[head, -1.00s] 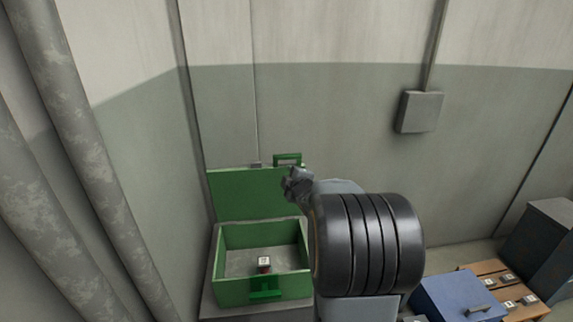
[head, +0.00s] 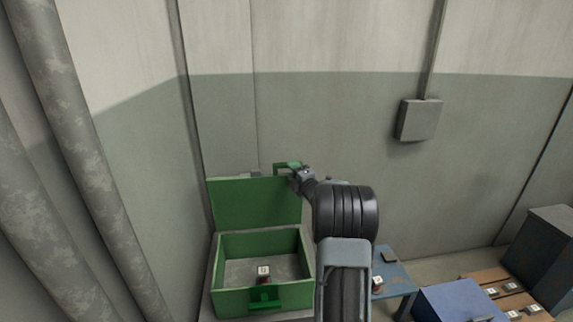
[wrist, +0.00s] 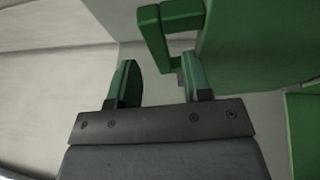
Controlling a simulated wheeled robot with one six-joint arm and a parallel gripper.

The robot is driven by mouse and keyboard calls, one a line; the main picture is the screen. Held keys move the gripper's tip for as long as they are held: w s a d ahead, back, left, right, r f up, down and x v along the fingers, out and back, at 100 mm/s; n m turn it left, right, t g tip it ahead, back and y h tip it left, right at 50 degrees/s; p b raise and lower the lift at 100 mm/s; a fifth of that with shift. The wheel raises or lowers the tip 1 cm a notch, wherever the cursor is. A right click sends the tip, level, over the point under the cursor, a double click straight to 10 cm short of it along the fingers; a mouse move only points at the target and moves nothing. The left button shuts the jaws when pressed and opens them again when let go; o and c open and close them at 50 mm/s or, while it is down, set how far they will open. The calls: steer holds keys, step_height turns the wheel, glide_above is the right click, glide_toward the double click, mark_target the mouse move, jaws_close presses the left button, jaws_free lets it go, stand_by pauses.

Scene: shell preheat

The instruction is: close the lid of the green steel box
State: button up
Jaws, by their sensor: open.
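The green steel box (head: 232,302) stands at the lower middle of the head view with its lid (head: 255,206) raised upright at the back. A green handle (head: 281,168) sits on the lid's top edge. In the wrist view the lid (wrist: 262,42) fills the upper right and its handle (wrist: 149,36) shows ahead of the fingertips. My gripper (head: 296,178) is at the lid's top right corner, close to the handle. In the wrist view my gripper (wrist: 158,74) is open, with nothing between its fingers. Whether a finger touches the handle, I cannot tell.
A small labelled block (head: 264,272) lies in the box. A blue box (head: 455,301), a blue table (head: 397,279) and a wooden board (head: 485,275) with small blocks stand at the right. The wall is close behind the lid.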

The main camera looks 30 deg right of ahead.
steer(key=shift+w+d+r+p, duration=0.1)
steer(key=shift+w+r+p, duration=0.1)
steer(key=shift+w, duration=0.9)
steer(key=shift+w+d+r+p, duration=0.1)
steer(key=shift+w+p, duration=0.05)
steer(key=shift+w, duration=0.95)
jaws_close()
